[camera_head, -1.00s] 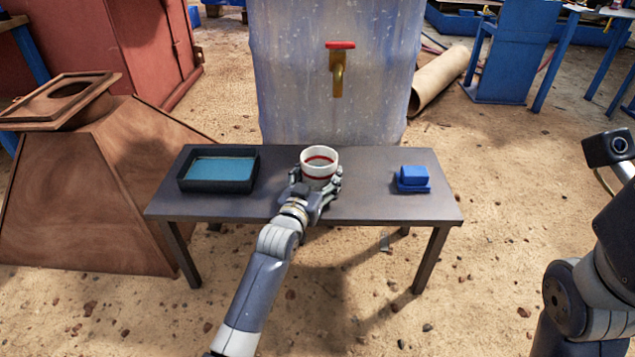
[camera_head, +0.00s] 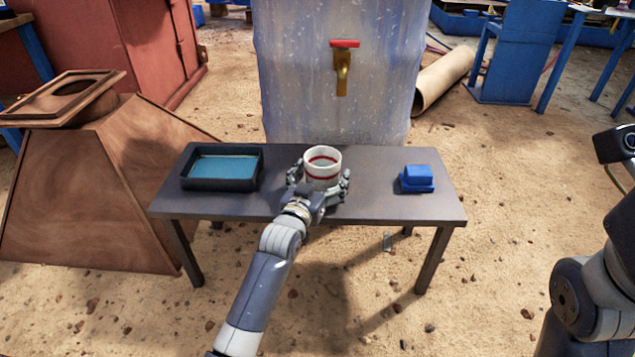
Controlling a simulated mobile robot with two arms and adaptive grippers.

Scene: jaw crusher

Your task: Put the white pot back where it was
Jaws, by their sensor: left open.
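The white pot (camera_head: 322,162) with red bands stands upright on the dark table (camera_head: 380,205), near its middle. My left gripper (camera_head: 319,180) is open at the near side of the pot, with one finger to the left of it and one to the right. The fingers look spread apart from the pot's wall. My right arm shows at the right edge, but its gripper is not clearly seen.
A black tray (camera_head: 184,182) with a blue-green inside sits on the table's left part. A small blue block-like object (camera_head: 417,178) sits on the right part. Behind the table stands a large translucent tank (camera_head: 290,70) with a brass tap (camera_head: 342,75).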

